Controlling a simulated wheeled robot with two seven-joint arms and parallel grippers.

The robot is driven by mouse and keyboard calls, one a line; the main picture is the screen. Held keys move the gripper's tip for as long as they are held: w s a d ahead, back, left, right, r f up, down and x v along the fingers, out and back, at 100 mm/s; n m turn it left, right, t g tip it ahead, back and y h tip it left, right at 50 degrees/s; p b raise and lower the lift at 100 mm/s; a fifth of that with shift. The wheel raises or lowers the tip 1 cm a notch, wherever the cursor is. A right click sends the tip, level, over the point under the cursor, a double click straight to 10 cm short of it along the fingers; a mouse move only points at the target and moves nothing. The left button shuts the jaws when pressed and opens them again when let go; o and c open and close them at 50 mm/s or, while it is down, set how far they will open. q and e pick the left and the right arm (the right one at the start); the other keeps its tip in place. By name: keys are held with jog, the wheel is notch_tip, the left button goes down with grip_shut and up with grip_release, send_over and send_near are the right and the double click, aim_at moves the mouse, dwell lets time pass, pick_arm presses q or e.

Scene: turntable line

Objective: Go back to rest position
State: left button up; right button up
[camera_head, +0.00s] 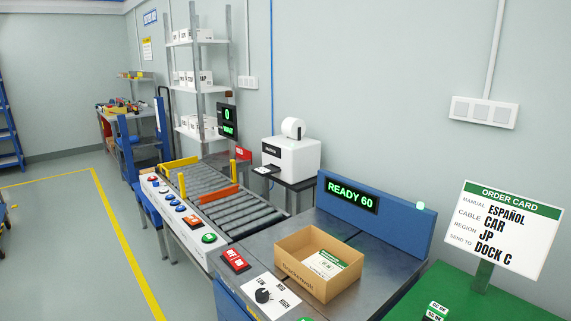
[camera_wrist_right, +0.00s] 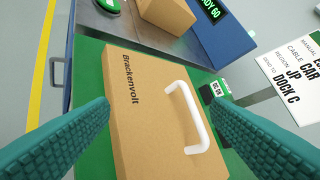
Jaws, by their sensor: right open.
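My right gripper (camera_wrist_right: 160,107) shows in the right wrist view as two teal ribbed fingers, spread wide. It is open, with nothing held between the fingertips. Beyond the fingers lies a flat cardboard piece (camera_wrist_right: 135,110) printed "Brackenvolt", with a white handle (camera_wrist_right: 192,120) on it. It lies on a green surface (camera_wrist_right: 90,62). The fingers overlap its sides in the picture; I cannot tell how far above it they are. Neither gripper shows in the head view, and my left gripper is not seen.
An open carton (camera_head: 290,272) with a green-and-white booklet (camera_head: 325,262) stands on the metal table (camera_head: 385,272) before a "READY 60" display (camera_head: 352,194). An order card (camera_head: 505,228) stands on the green table (camera_head: 450,285). A roller conveyor (camera_head: 245,210) and white printer (camera_head: 292,157) stand farther back.

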jog(key=s+a+f+m+g+y, duration=0.1)
jog(key=s+f+m+g, duration=0.25)
jog(key=s, duration=0.45)
jog(key=s+a+f+m+g+y, duration=0.1)
jog(key=s+f+m+g, duration=0.1)
jog(key=s+f+g, duration=0.45)
notch_tip(320, 180, down, 23)
jog(key=s, duration=0.2)
jog(key=s+d+f+p, duration=0.1)
jog(key=s+d+f, duration=0.2)
jog(key=s+f, duration=1.2)
jog(key=shift+s+f+g, duration=0.25)
jog(key=shift+s+g, duration=0.05)
jog(key=shift+s, duration=0.6)
